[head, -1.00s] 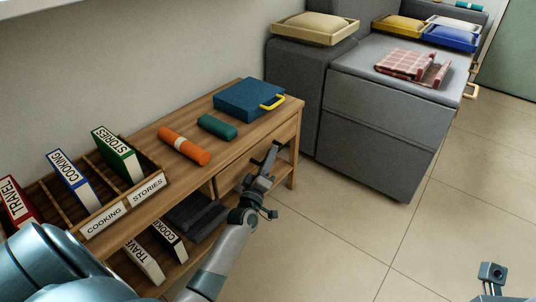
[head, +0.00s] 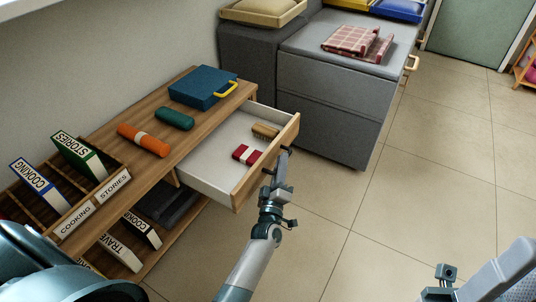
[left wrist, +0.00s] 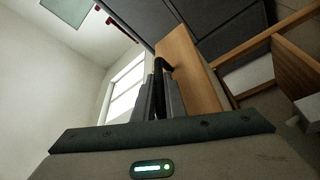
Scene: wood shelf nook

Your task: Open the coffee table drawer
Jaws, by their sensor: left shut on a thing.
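The wooden coffee table (head: 205,120) stands along the wall in the head view. Its drawer (head: 207,163) is pulled well out, showing a white interior. A brush (head: 265,131) and a red-and-white item (head: 247,154) lie inside. My left gripper (head: 278,168) is at the outer face of the drawer front, shut on the dark drawer handle. In the left wrist view, the fingers (left wrist: 159,95) close around the black handle (left wrist: 161,66) on the wooden front (left wrist: 190,68).
A blue case (head: 203,88), a teal roll (head: 174,119) and an orange roll (head: 143,140) rest on the tabletop. A rack of books (head: 75,215) is at the left. A grey cabinet (head: 330,100) stands beyond the table. The tiled floor to the right is clear.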

